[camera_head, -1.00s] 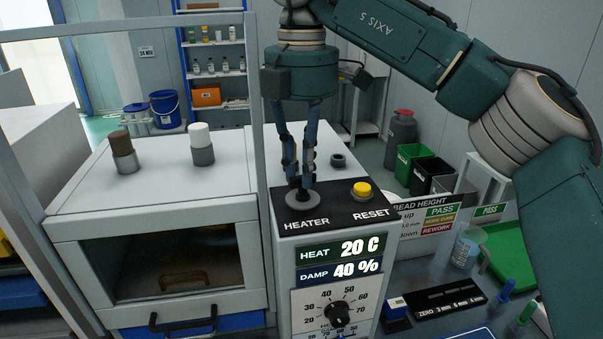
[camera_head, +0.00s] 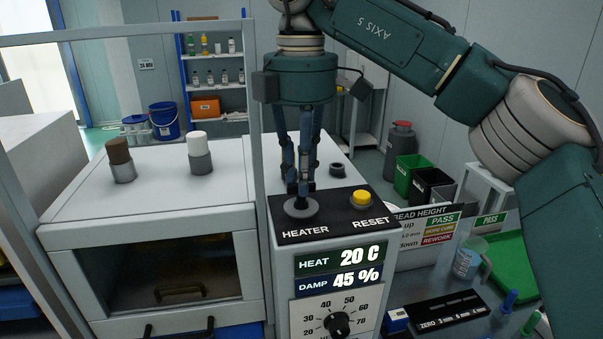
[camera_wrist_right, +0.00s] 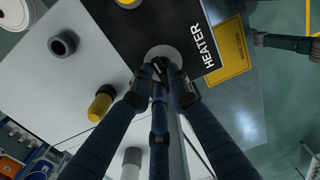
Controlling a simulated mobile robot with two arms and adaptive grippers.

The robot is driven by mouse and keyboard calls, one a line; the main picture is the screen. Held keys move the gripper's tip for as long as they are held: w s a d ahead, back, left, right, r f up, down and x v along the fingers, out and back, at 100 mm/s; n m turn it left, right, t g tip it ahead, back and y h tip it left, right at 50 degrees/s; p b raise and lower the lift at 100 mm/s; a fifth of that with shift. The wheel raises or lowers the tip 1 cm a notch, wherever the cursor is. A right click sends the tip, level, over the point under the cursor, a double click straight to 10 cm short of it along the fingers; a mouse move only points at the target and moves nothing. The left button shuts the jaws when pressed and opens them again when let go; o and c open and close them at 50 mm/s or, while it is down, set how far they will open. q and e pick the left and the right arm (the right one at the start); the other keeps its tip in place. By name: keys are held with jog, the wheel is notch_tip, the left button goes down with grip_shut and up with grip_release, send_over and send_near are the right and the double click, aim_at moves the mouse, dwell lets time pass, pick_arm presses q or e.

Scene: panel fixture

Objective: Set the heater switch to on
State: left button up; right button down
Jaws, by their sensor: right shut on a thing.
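The heater switch has a round grey base (camera_head: 300,208) on the black top panel, just behind the white word HEATER. It also shows in the right wrist view (camera_wrist_right: 164,53). My right gripper (camera_head: 302,188) comes straight down from above and is shut on the switch's lever, low over the base. Its fingers (camera_wrist_right: 163,75) hide most of the lever, so I cannot tell which way it leans. The display (camera_head: 340,270) reads HEAT 20 C and DAMP 45 %. My left gripper is not in view.
A yellow RESET button (camera_head: 361,198) is close to the right of the switch. A dark ring-shaped fitting (camera_head: 338,170) sits behind it. A dial (camera_head: 337,324) is on the front face. A white frame post (camera_head: 254,130) stands close left of my gripper.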

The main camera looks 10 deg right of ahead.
jog(key=c, duration=1.7)
grip_release()
jog(key=shift+r, duration=0.1)
jog(key=shift+o, duration=0.2)
notch_tip(320, 180, up, 6)
jog(key=shift+f, duration=0.25)
jog(key=shift+a+r, duration=0.15)
jog(key=shift+r, duration=0.85)
